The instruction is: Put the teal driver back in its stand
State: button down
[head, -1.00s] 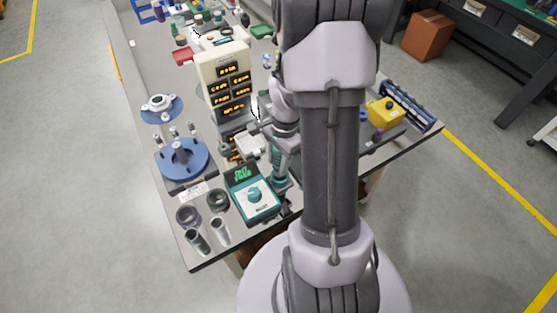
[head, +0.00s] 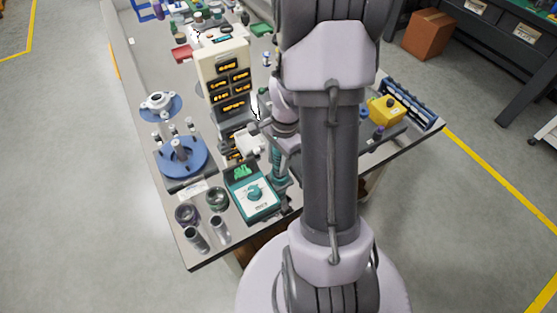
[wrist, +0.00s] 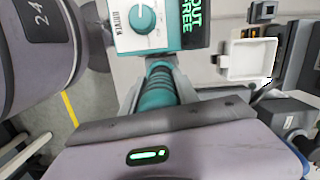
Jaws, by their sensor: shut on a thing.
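The teal driver (head: 278,162) stands roughly upright in my gripper (head: 284,146), close behind the teal control box near the table's front edge. In the wrist view my gripper (wrist: 158,92) has its fingers on both sides of the ribbed teal driver (wrist: 157,87) and is shut on it. My arm column covers much of the space to the right in the head view. A small dark part shows below the driver by the table edge; I cannot tell whether it is the stand, or whether the driver's tip touches anything.
The teal control box (head: 253,196) with a dial and green display is beside the driver. A white tray (wrist: 247,60) is near. A beige display tower (head: 226,75), blue round fixture (head: 183,158) and dark rings and metal cups crowd the left. A yellow block (head: 385,109) stands right.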

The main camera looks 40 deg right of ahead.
jog(key=shift+f, duration=0.2)
dwell(0.4)
jog(key=c, duration=0.8)
grip_release()
jog(key=shift+c, duration=0.2)
notch_tip(320, 180, up, 9)
jog(key=p, duration=0.7)
jog(key=shift+r, duration=0.2)
jog(key=shift+f, duration=0.15)
jog(key=shift+a, duration=0.1)
